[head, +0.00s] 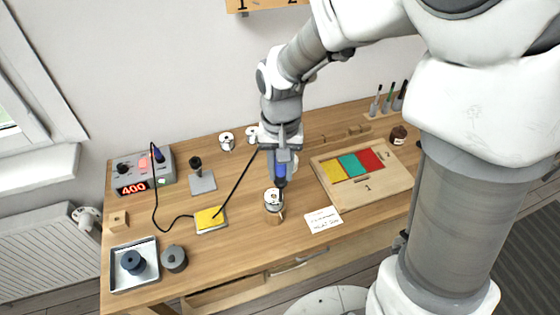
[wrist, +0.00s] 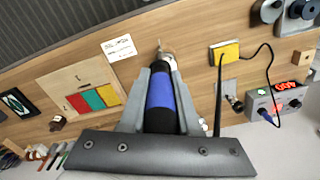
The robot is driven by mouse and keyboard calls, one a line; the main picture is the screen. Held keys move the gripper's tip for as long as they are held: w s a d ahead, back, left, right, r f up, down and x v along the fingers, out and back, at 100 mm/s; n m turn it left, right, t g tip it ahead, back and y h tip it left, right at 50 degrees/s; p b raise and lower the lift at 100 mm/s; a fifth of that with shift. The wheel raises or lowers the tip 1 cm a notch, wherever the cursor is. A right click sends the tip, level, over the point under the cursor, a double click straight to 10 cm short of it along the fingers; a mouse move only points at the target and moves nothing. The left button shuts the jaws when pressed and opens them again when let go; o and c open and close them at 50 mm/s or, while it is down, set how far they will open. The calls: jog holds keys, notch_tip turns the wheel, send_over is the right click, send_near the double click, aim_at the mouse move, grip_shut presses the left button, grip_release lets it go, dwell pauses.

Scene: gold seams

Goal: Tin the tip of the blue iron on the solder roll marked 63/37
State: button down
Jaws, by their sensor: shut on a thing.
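My gripper (head: 281,158) is shut on the blue iron (head: 280,172) and holds it tip down over the table. In the wrist view the iron's blue band (wrist: 160,92) sits between the two fingers. A solder roll (head: 272,196) stands on a wooden holder directly below the iron. The iron's tip is at or just above this roll; I cannot tell whether they touch. Two more white rolls stand at the back, one (head: 226,140) left of the other (head: 251,133). The marking 63/37 is not legible on any roll.
The station (head: 143,172) shows 400. An iron stand (head: 202,181), a metal tray (head: 147,280), a board with coloured panels (head: 350,192) and a card (head: 322,219) surround the roll.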

aim_at(281, 183)
jog(key=shift+f, duration=0.1)
jog(key=shift+f+b, duration=1.4)
jog(key=shift+f, duration=0.15)
jog(key=shift+f+b, duration=0.5)
jog(key=shift+f, duration=0.1)
dwell(2.0)
